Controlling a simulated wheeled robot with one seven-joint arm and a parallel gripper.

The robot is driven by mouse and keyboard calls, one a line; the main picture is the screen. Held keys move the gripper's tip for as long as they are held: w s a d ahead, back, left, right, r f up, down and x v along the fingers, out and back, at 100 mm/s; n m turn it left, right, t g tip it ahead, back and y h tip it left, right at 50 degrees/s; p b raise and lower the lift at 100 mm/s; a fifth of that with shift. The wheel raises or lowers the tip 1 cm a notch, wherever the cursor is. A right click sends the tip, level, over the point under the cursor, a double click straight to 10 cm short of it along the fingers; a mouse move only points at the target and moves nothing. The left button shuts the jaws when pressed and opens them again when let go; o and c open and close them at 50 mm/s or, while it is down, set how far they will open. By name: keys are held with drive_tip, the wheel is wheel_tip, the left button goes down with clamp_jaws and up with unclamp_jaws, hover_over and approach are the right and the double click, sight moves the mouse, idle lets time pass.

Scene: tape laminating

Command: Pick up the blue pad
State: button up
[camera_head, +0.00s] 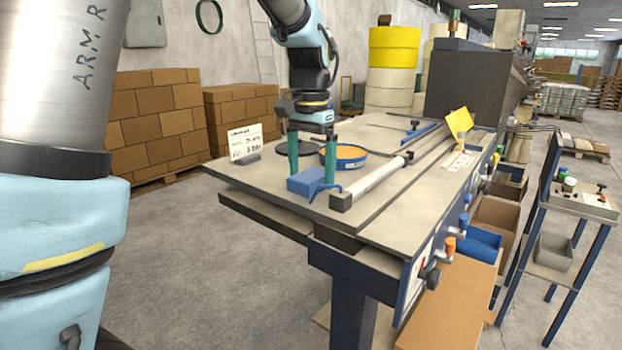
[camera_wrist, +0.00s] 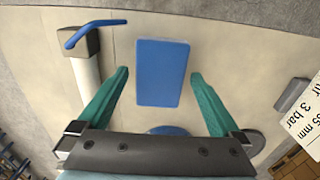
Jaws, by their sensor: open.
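The blue pad (camera_head: 305,183) is a flat blue block lying on the near left part of the table top. In the wrist view the blue pad (camera_wrist: 163,85) is a rectangle, upright in the picture, between the two fingers. My gripper (camera_head: 312,178) has green fingers pointing down and is open around the pad's place. In the wrist view my gripper (camera_wrist: 160,73) shows a gap between each finger and the pad's sides. I cannot tell how high the fingertips are above the table.
A grey roller bar (camera_head: 375,181) with a blue lever (camera_wrist: 95,32) lies beside the pad. A blue round dish with an orange top (camera_head: 344,156) and a dark disc (camera_head: 290,149) are behind. A white sign (camera_head: 245,143) stands at the table's left edge.

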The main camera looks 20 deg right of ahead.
sight(311, 174)
drive_tip(key=c, duration=1.3)
wheel_tip(311, 174, up, 10)
drive_tip(key=shift+r+b, duration=0.1)
drive_tip(key=shift+b, duration=1.15)
